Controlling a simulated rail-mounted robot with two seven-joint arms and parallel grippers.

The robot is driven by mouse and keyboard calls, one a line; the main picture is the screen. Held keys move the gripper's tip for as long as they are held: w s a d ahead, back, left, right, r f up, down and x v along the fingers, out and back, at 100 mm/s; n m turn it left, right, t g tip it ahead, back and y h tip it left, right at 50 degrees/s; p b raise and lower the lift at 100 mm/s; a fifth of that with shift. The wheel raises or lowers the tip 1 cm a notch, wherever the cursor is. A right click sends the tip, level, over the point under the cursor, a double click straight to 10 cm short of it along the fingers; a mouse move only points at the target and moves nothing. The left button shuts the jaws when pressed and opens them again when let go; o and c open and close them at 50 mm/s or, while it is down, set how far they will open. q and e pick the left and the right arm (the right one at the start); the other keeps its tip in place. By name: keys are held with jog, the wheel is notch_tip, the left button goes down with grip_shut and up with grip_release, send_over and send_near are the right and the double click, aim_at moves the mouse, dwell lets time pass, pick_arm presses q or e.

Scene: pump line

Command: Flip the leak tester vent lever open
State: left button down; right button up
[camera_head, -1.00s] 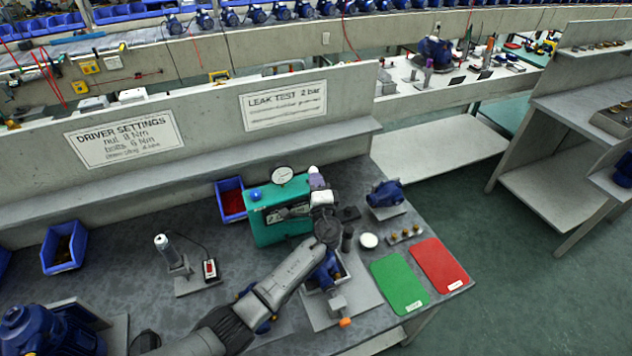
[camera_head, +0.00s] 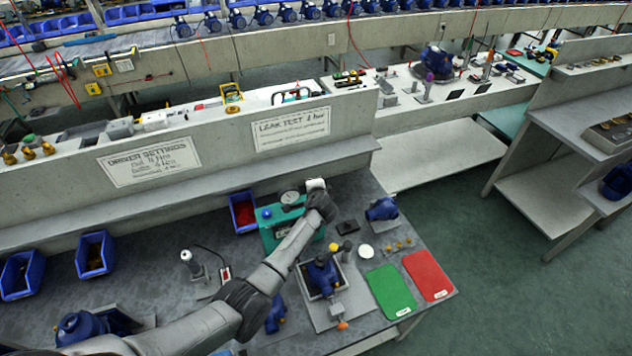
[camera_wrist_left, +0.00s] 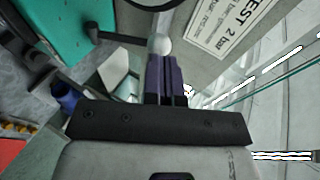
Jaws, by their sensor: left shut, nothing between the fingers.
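The leak tester is a teal box (camera_head: 271,241) with a round gauge (camera_head: 290,198) on top, in the middle of the bench. In the left wrist view its teal side (camera_wrist_left: 92,22) fills the upper left. A dark rod with a white ball knob (camera_wrist_left: 160,44) sticks out from it and looks like the vent lever. My left gripper (camera_wrist_left: 166,58) is shut and empty, its purple fingertips right at the knob. I cannot tell whether they touch it. In the head view my left arm reaches over the tester and hides part of it, and the lever cannot be made out.
A blue pump (camera_head: 322,273) sits in a tray in front of the tester. Green (camera_head: 391,291) and red (camera_head: 428,275) mats lie to the right. A red-filled blue bin (camera_head: 243,213) stands left of the tester. A wall with a leak test sign (camera_head: 291,129) rises behind.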

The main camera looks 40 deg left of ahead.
pick_arm(q)
jog(key=shift+w+a+g+h+p, duration=0.25)
jog(key=shift+a+g+h+p, duration=0.05)
jog(key=shift+a, duration=0.35)
jog(key=shift+a+f, duration=0.1)
dwell(0.3)
jog(key=shift+r+p, duration=0.2)
jog(key=shift+p, duration=0.2)
jog(key=p+v, duration=0.5)
jog(key=v, duration=0.9)
jog(key=shift+w+a+r, duration=0.15)
jog(key=shift+r, duration=0.15)
